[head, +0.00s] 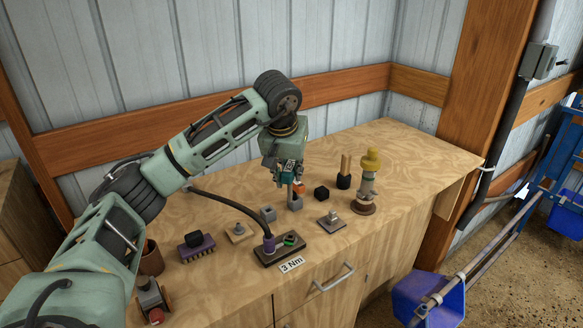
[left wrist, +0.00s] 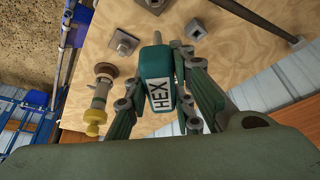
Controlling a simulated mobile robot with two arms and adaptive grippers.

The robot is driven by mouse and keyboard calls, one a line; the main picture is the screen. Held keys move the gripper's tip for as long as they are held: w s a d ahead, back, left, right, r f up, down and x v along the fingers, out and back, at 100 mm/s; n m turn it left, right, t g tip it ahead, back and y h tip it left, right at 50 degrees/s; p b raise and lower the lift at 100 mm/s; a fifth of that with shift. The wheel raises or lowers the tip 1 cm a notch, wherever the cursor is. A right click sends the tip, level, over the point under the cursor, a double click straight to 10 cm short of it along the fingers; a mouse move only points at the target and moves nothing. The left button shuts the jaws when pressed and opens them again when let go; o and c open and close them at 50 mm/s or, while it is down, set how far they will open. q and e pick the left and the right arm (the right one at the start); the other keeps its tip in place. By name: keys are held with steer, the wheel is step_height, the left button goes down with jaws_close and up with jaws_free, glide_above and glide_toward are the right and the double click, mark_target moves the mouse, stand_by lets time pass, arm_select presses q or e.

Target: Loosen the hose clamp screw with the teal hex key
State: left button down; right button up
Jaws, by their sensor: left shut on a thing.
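The teal hex key (head: 288,171), labelled HEX in the left wrist view (left wrist: 156,77), is held between the fingers of my left gripper (head: 290,181). That gripper is shut on its handle, above the back of the table's middle. A dark board (head: 294,251) near the front edge carries a black hose end with a purple band (head: 269,244) and a green-ringed dark fitting (head: 290,240). I cannot tell which part is the clamp screw. The board sits below and in front of the gripper, apart from the key. My right gripper is not in view.
A grey block (head: 267,214), a black cube (head: 321,193) and a plate with a post (head: 331,221) stand around the board. A yellow-capped fitting (head: 368,180) stands to the right. A purple connector (head: 196,246) lies left. The table's right end (head: 415,150) is clear.

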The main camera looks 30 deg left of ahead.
mark_target(289, 193)
arm_select(q)
steer(key=shift+s, duration=0.1)
step_height(289, 193, down, 2)
steer(key=shift+f+b, duration=0.25)
steer(key=shift+b, duration=0.45)
step_height(289, 193, down, 5)
steer(key=b, duration=0.3)
step_height(289, 193, down, 4)
steer(key=b, duration=0.2)
steer(key=shift+f+b, duration=0.1)
steer(key=shift+b, duration=0.25)
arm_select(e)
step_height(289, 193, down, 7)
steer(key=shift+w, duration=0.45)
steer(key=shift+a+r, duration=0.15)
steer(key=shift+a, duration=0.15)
arm_select(q)
steer(key=shift+f, duration=0.25)
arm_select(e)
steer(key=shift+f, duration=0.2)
arm_select(q)
steer(key=shift+f+b, duration=0.5)
steer(key=shift+f, duration=0.25)
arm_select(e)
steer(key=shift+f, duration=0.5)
arm_select(q)
steer(key=shift+f, duration=0.1)
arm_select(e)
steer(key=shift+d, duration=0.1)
